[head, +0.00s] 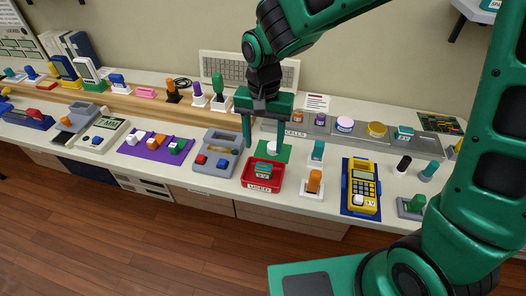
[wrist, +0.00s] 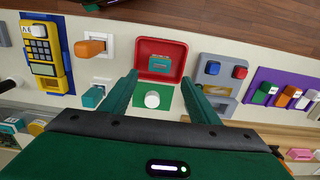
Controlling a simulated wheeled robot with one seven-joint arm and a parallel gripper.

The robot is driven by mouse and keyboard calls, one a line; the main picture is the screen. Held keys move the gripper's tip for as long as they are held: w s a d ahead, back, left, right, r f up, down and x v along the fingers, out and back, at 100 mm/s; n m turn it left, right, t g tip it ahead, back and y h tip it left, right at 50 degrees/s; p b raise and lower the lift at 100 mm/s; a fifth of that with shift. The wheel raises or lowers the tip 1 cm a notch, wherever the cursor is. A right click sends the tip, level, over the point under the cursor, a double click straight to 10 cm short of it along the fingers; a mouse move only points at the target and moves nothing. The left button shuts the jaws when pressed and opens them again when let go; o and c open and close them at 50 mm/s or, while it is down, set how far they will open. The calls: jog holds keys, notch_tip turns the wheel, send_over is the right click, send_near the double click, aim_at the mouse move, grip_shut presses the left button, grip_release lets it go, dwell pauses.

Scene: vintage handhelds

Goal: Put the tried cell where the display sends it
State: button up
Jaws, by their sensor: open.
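A teal cell (head: 263,167) lies in a red tray (head: 249,182) whose front label seems to read USED. The cell also shows in the wrist view (wrist: 160,64). My gripper (head: 264,147) is open and empty, pointing down behind the tray. In the wrist view its fingertips (wrist: 160,80) are spread at the tray's near side, with a white round piece (wrist: 152,100) on a green mat (wrist: 165,113) between the fingers. A grey-green device with a display (head: 107,122) stands at left; its text is too small to read surely. Which cell was tried I cannot tell.
A grey tester (head: 218,152) with red and blue buttons stands left of the tray. An orange piece (head: 314,182) and a teal piece (head: 318,150) stand on white bases to the right. A yellow keypad device (head: 361,186) lies on a blue mat. A grey shelf behind holds several tins.

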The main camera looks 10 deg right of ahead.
jog(key=shift+r, duration=0.85)
jog(key=s+d+r+m+h, duration=0.1)
jog(key=s+d+r, duration=0.15)
jog(key=d, duration=0.85)
jog(key=s+d+r, duration=0.2)
jog(key=d+r, duration=0.1)
jog(key=d, duration=0.9)
jog(key=s+d+m+y, duration=0.1)
jog(key=s+d, duration=1.1)
jog(key=s, duration=0.4)
jog(key=shift+s, duration=0.25)
jog(key=shift+d, duration=0.1)
